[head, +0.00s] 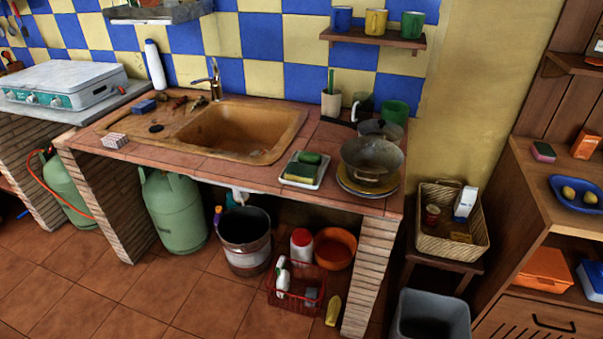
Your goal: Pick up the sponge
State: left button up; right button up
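A yellow sponge with a dark green top (301,172) lies in a small white tray (317,184) on the counter, right of the sink. A green oval thing, maybe soap (309,157), lies beside it at the tray's back. Another sponge-like block, pink and green (543,152), lies on the wooden shelf at the right. A blue block (144,106), perhaps also a sponge, lies at the back left of the sink. Neither of my grippers is in view.
A metal pan on stacked plates (371,163) stands close right of the tray. The tiled counter (220,172) is bare in front of the sink (235,130). A wicker basket (447,238) and grey bin (432,315) stand right of the counter.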

aim_at(305, 175)
jog(key=i+z, duration=0.2)
jog(key=i, duration=0.3)
jog(key=i+j+z, duration=0.15)
jog(key=i, duration=0.3)
jog(key=i+j+z, duration=0.2)
jog(key=i, duration=0.25)
